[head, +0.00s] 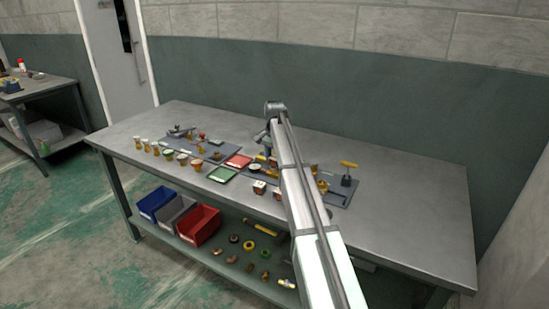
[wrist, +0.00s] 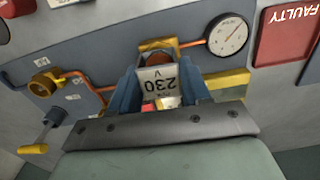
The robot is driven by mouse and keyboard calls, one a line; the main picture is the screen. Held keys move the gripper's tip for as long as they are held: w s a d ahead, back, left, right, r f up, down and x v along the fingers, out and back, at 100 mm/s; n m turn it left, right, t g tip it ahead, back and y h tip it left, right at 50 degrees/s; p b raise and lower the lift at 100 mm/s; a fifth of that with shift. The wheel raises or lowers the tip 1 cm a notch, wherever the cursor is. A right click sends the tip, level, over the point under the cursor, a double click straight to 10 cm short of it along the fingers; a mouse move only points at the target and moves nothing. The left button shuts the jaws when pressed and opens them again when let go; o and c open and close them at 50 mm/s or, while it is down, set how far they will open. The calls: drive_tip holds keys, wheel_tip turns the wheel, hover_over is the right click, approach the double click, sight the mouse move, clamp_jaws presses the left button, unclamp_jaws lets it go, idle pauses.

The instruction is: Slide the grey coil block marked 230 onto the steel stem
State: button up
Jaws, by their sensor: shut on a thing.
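In the wrist view my gripper (wrist: 163,92) is shut on the grey coil block (wrist: 160,77). The block's pale label reads 230 V and appears upside down, between the two blue-grey fingers. The block is over the dark panel, close to copper and brass parts; I cannot tell whether it touches them. The steel stem cannot be made out; it may be hidden by the block and fingers. In the head view my arm hides the gripper and the block.
A round gauge (wrist: 228,34) is right of the block, and a yellow-handled valve (wrist: 42,140) is at left. The red FAULTY tray (wrist: 284,38) lies at upper right. Small fittings crowd the bench's middle; the bench (head: 415,205) is bare at right. Bins (head: 199,224) stand below.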

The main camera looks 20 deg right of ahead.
drive_tip(key=shift+f, duration=1.05)
drive_tip(key=o, duration=1.1)
drive_tip(key=shift+o, duration=0.3)
drive_tip(key=shift+o, duration=1.3)
drive_tip(key=shift+r, duration=3.5)
